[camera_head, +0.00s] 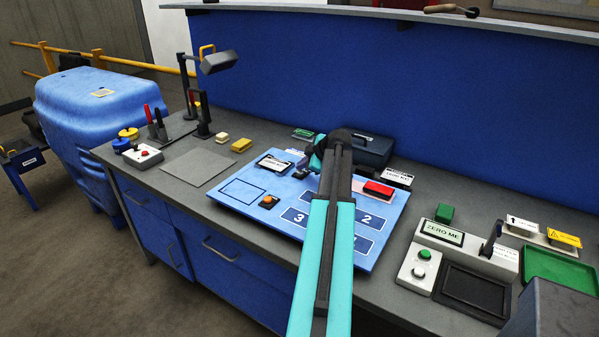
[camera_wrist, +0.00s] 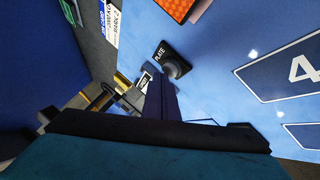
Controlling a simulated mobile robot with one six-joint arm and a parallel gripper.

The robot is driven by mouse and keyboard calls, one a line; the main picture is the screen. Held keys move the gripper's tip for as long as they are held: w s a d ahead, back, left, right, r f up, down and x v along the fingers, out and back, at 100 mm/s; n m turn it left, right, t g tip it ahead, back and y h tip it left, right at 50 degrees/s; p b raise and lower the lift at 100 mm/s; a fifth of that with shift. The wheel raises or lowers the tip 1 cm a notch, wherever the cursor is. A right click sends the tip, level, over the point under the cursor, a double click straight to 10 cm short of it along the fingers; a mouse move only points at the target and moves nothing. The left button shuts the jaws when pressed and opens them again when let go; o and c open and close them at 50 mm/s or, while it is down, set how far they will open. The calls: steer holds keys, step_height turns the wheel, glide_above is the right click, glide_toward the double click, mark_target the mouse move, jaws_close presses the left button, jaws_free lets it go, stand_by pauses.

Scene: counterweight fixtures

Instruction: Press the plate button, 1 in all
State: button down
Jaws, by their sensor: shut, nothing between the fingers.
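The plate button in the wrist view is a round dark grey button (camera_wrist: 176,66) on a small black base with a white PLATE label (camera_wrist: 160,54). It sits on the blue board (camera_head: 235,203). In the head view a small dark block (camera_head: 300,173) beside my gripper seems to be the same button. My gripper (camera_head: 316,163) is shut and empty, low over the back part of the board. In the wrist view its dark fingers (camera_wrist: 159,88) point toward the button, their tips close to it. I cannot tell whether they touch it or whether the button is pressed down.
An orange button (camera_head: 267,201) sits at the board's left front. A red block (camera_head: 378,189) lies right of my arm. A dark box (camera_head: 366,150) stands behind the board. A scale marked ZERO ME (camera_head: 442,233) stands at right. The grey mat (camera_head: 198,167) at left is clear.

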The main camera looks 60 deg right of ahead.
mark_target(302, 172)
steer(key=shift+f, duration=0.15)
steer(key=shift+r, duration=0.2)
stand_by(0.5)
steer(key=shift+r, duration=0.75)
steer(key=shift+r+p, duration=0.4)
steer(key=shift+r, duration=2.1)
steer(key=shift+r, duration=0.15)
